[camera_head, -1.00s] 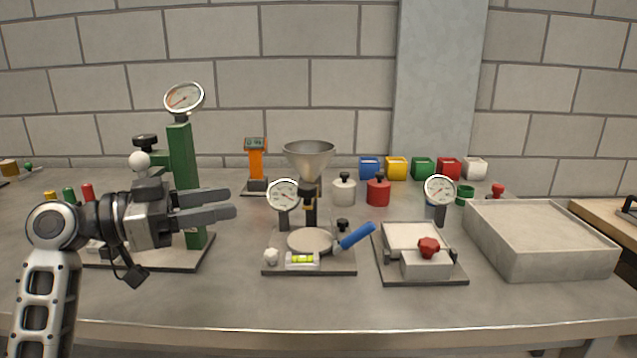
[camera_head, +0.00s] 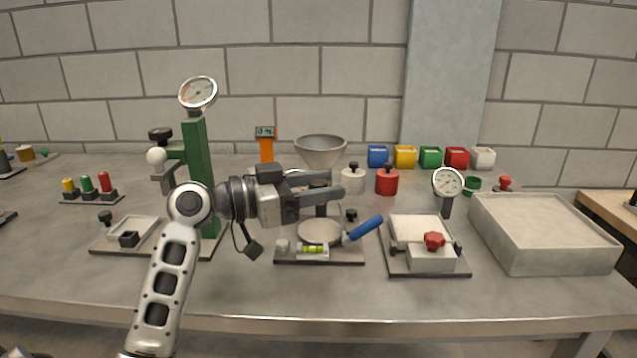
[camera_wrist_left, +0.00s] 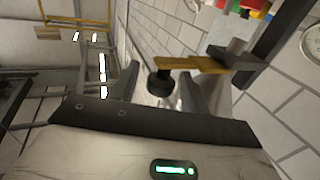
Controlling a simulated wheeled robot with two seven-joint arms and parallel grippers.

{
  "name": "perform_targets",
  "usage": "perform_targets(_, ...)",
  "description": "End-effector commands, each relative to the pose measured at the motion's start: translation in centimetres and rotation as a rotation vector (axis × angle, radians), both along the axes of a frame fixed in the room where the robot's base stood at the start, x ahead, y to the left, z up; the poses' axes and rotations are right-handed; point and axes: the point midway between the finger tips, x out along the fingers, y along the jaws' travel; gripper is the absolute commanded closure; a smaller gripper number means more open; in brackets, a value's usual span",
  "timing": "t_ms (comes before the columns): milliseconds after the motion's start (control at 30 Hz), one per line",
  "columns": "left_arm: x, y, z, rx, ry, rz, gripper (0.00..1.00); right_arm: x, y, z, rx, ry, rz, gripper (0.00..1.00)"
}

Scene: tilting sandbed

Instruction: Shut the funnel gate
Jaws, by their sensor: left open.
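The grey metal funnel (camera_head: 320,150) stands above a small base plate with a round pan (camera_head: 320,231) under it. Its gate shows in the left wrist view as a brass-coloured slide (camera_wrist_left: 195,63) with a black knob (camera_wrist_left: 160,84) at its end. My left gripper (camera_head: 342,188) is open in front of the funnel stem and hides the gate in the head view. In the left wrist view the black knob appears between the two fingers of my left gripper (camera_wrist_left: 160,70), with gaps on both sides; contact is not visible. My right gripper is not in view.
A green stand with a dial (camera_head: 198,150) is close left of my left arm. A blue handle (camera_head: 366,227) sticks out beside the pan. A red-knobbed box (camera_head: 432,256) and large grey tray (camera_head: 545,240) stand at right. Red and white canisters (camera_head: 387,182) stand behind.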

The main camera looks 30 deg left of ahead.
Motion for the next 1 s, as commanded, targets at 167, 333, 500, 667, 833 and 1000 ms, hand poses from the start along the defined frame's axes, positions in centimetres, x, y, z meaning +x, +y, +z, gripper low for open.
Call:
perform_targets(167, 0.0, 0.0, 0.0, -0.001, 0.001, 0.000, 0.65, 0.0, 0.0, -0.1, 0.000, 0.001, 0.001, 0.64)
perform_targets(333, 0.0, 0.0, 0.0, -0.001, 0.001, 0.000, 1.00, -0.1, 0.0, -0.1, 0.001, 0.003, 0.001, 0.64)
perform_targets(500, 0.7, 0.5, -0.3, 0.001, 0.000, 0.000, 1.00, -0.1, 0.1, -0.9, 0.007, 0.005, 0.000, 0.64)
perform_targets(667, 2.3, 1.5, -0.2, 0.000, -0.001, 0.002, 1.00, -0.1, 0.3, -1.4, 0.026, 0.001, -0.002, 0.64)
perform_targets(833, 2.3, 1.6, 0.0, -0.001, -0.002, 0.006, 1.00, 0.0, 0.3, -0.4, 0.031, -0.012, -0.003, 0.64)
perform_targets(1000, 2.3, 1.6, 0.1, -0.002, -0.002, 0.008, 0.54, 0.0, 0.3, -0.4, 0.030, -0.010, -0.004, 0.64)
